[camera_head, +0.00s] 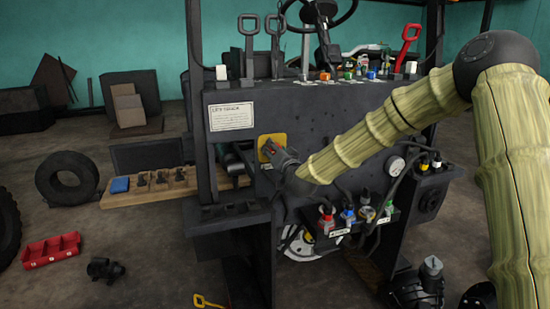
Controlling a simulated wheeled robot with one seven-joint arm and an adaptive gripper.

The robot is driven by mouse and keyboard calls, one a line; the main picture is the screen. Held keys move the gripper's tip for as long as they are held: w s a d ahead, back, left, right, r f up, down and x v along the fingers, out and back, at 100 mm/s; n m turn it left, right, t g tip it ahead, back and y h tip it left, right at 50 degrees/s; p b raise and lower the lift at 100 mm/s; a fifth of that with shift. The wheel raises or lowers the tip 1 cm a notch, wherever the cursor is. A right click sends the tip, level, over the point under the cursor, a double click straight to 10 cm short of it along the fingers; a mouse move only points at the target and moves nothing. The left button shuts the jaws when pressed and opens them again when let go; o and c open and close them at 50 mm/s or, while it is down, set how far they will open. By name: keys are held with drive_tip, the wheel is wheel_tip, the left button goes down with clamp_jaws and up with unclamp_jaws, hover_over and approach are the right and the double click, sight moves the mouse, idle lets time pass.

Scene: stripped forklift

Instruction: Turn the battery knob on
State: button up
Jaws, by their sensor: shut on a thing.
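The battery knob (268,147) shows as a small bit of red in front of a yellow plate (279,138) on the dark front panel of the forklift. My gripper (273,150) reaches in from the right and is shut on the knob. Its fingers and wrist hide most of the knob and the lower right of the plate, so I cannot tell which way the knob points.
A white label (231,117) sits left of the plate. Levers (249,40) and a steering wheel (318,12) stand above. Coloured connectors (348,215) and a gauge (396,165) lie below right. A wooden board (130,198) is at left.

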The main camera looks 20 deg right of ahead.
drive_tip(key=shift+d+m+b, duration=0.1)
drive_tip(key=shift+m+b, duration=0.35)
drive_tip(key=shift+m, duration=0.35)
drive_tip(key=o, duration=1)
drive_tip(key=s, duration=1.2)
drive_tip(key=shift+d, duration=0.2)
